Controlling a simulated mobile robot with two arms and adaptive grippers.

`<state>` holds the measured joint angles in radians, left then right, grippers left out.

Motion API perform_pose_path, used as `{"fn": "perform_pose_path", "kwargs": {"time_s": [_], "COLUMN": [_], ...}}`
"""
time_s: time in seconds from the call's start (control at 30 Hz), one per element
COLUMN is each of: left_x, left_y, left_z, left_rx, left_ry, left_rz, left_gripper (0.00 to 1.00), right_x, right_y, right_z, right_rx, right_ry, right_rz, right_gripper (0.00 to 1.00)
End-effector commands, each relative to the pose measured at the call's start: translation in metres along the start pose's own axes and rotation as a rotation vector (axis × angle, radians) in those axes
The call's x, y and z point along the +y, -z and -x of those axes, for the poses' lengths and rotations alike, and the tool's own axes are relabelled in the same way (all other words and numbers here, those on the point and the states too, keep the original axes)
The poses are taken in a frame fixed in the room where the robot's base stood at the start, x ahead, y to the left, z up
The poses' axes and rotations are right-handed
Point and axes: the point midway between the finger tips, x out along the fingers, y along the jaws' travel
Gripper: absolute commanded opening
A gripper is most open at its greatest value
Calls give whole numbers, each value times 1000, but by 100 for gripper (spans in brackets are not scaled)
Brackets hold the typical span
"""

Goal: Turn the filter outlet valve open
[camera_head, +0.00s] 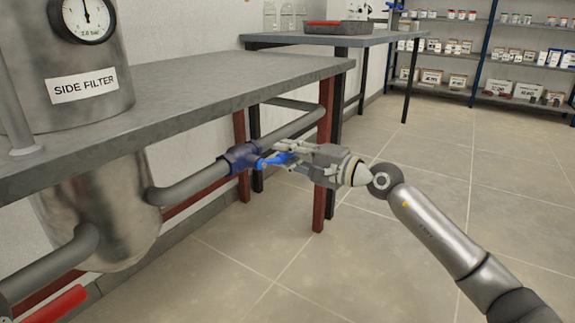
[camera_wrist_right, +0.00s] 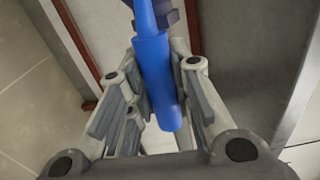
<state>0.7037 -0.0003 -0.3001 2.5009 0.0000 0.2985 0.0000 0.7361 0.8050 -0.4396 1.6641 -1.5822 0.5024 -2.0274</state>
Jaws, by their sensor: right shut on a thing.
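The filter outlet valve (camera_head: 238,156) is a dark blue body on the grey pipe below the bench, with a bright blue lever handle (camera_head: 276,160). The handle points out from the body toward my right gripper (camera_head: 283,158). In the right wrist view the blue handle (camera_wrist_right: 158,80) lies between the two fingers of my right gripper (camera_wrist_right: 155,105), which are shut on it. The handle's end reaches in toward the palm. Part of the handle is hidden behind the fingers in the head view. My left gripper is not in view.
The side filter tank (camera_head: 85,90) with a gauge (camera_head: 84,18) passes through the grey bench (camera_head: 200,85). A red bench leg (camera_head: 322,115) stands close behind my right gripper. A red handle (camera_head: 55,303) shows at the lower left. The tiled floor (camera_head: 450,180) is clear.

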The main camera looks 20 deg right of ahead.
Motion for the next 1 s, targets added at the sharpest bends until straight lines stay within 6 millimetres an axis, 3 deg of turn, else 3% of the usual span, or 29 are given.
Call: {"fn": "perform_pose_path", "kwargs": {"time_s": [0.6, 0.63, 0.8, 1.0], "left_x": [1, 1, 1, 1], "left_y": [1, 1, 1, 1], "left_z": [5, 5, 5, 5], "left_rx": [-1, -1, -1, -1], "left_ry": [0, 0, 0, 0], "left_rz": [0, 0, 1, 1], "left_gripper": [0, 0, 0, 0], "right_x": [-3, -3, -4, -3], "right_y": [0, 0, 0, -1], "right_z": [0, 0, 0, 0], "right_rx": [0, 0, 0, 0], "right_ry": [-2, -2, -1, -1], "right_rz": [55, 55, 51, 47], "right_gripper": [0, 22, 44, 44]}}
